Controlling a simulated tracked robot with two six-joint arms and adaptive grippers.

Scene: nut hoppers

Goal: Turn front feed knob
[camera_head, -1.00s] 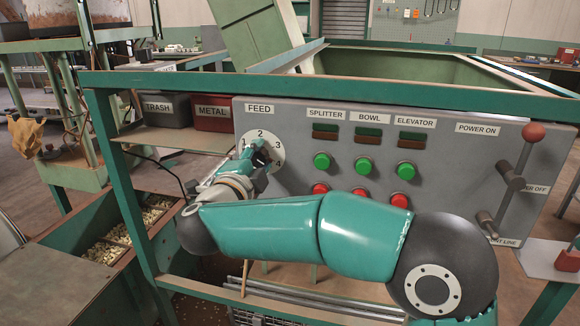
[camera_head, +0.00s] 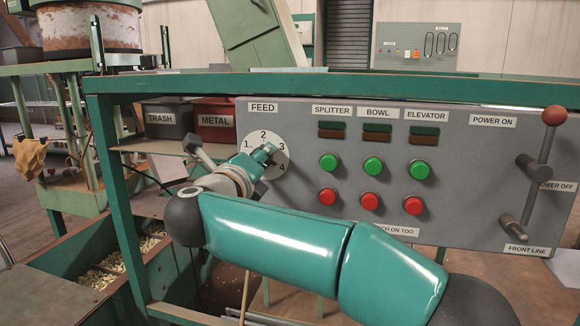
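The feed knob's white dial (camera_head: 281,158), numbered 1 to 4, is on the grey control panel under the FEED label. The knob at its centre is hidden by my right gripper (camera_head: 265,156). That arm comes in from the lower right, and the gripper's teal end is in front of the dial. I cannot tell whether the fingers are open or closed on the knob, or where the knob points. My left gripper is not in view.
Green buttons (camera_head: 374,166), red buttons (camera_head: 369,201) and a power lever (camera_head: 540,151) are on the panel. A green frame rail (camera_head: 330,88) runs above it. Trash (camera_head: 165,118) and metal (camera_head: 213,118) bins stand left. Nut-filled hoppers (camera_head: 98,279) are lower left.

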